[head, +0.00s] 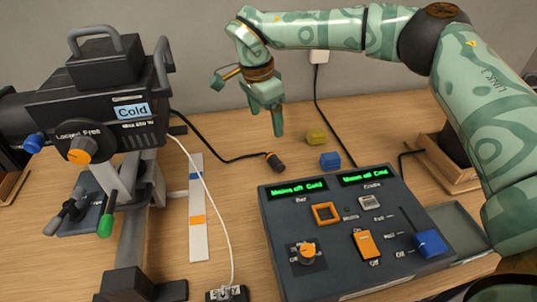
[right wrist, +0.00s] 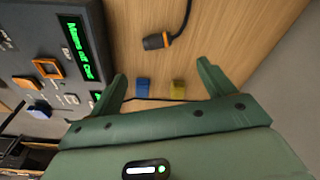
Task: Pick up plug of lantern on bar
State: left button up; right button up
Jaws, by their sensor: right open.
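The black plug with an orange band (head: 275,162) lies on the wooden table at the end of a black cable (head: 225,159) that runs from behind the lantern (head: 95,115). The lantern is a large black fixture with a "Cold" label, mounted on a stand at left. The plug also shows at the top of the right wrist view (right wrist: 157,41), beyond the fingertips. My right gripper (head: 267,115) is open and empty, pointing down above and behind the plug in the head view. Its two green fingers (right wrist: 163,74) are spread apart. My left gripper is not in view.
A grey control desk (head: 335,255) with faders and green displays stands in front of the plug. A blue block (head: 330,160) and a yellow block (head: 316,135) lie right of the plug. A striped strip (head: 198,240) and a small socket box (head: 228,293) are at left.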

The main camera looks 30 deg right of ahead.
jog(key=b, duration=0.2)
send_over(275, 157)
jog(key=a, duration=0.2)
jog(key=f, duration=0.8)
jog(key=shift+w+d+f, duration=0.1)
jog(key=shift+d+f, duration=0.15)
jog(key=shift+d+f+b, duration=0.2)
jog(key=shift+f+b, duration=0.2)
jog(key=shift+f, duration=0.35)
jog(key=f+b, duration=0.1)
jog(key=f, duration=0.1)
jog(key=d+f+b, duration=0.1)
jog(key=f, duration=0.2)
jog(key=shift+s+r, duration=0.2)
jog(key=shift+c, duration=1)
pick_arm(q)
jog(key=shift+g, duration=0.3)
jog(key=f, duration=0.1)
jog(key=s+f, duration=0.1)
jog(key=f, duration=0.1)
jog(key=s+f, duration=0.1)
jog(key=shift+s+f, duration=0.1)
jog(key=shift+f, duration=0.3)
pick_arm(e)
jog(key=c, duration=0.9)
